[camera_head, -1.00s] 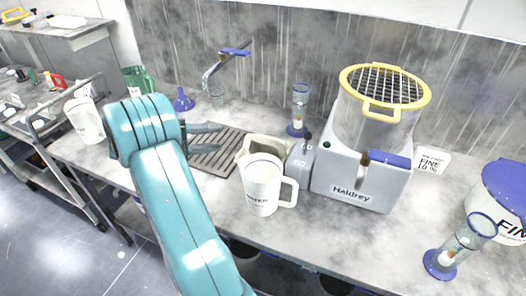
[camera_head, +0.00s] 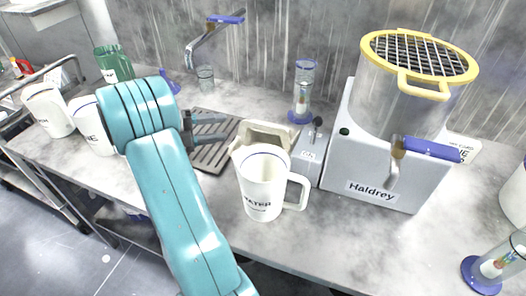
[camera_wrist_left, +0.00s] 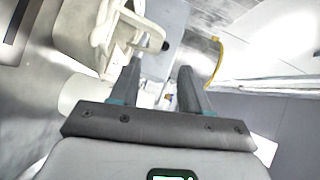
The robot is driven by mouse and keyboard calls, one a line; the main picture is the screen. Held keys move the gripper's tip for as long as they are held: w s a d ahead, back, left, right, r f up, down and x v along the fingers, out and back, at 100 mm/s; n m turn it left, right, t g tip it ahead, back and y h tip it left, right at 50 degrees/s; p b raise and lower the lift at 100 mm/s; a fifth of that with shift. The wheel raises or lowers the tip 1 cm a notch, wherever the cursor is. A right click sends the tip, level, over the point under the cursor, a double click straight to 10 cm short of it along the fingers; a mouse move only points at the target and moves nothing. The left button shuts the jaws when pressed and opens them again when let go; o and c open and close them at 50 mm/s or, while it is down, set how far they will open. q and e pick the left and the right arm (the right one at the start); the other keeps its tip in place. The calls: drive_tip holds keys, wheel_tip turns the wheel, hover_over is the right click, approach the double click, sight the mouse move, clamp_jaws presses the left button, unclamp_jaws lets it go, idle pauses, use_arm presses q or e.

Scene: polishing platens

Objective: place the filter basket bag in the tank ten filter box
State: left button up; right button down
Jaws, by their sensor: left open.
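A clear round vessel (camera_head: 400,107) with a yellow looped rim (camera_head: 423,90) and a dark grid over its top sits in the grey Haldrey machine (camera_head: 365,165). I cannot tell whether either is the basket bag or the filter box of the task. A beige open-topped container (camera_head: 262,130) stands behind the white WATER jug (camera_head: 262,185), which partly hides it. My left gripper (camera_head: 226,127) is open and empty above the dark slatted grate, left of the beige container. In the left wrist view its fingers (camera_wrist_left: 160,75) are apart, with a yellow edge (camera_wrist_left: 216,62) beyond them on the right. My right gripper is out of view.
The slatted grate (camera_head: 212,158) lies under the left gripper. A blue-based cylinder (camera_head: 303,90) stands behind the jug, another (camera_head: 495,262) at the front right. White jugs (camera_head: 92,125) and a green jug (camera_head: 114,64) stand at left.

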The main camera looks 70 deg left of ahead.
sight(257, 127)
use_arm(q)
drive_tip(key=w, duration=0.6)
drive_tip(key=shift+w+d+f, duration=0.25)
drive_tip(key=shift+d+f, duration=0.15)
drive_tip(key=w, duration=0.3)
drive_tip(key=w+f, duration=0.1)
drive_tip(key=w, duration=0.1)
drive_tip(key=shift+w+d+f+b, duration=0.1)
drive_tip(key=shift+w+d+b, duration=0.1)
drive_tip(key=shift+d+b, duration=0.15)
drive_tip(key=shift+s+a, duration=0.1)
clamp_jaws()
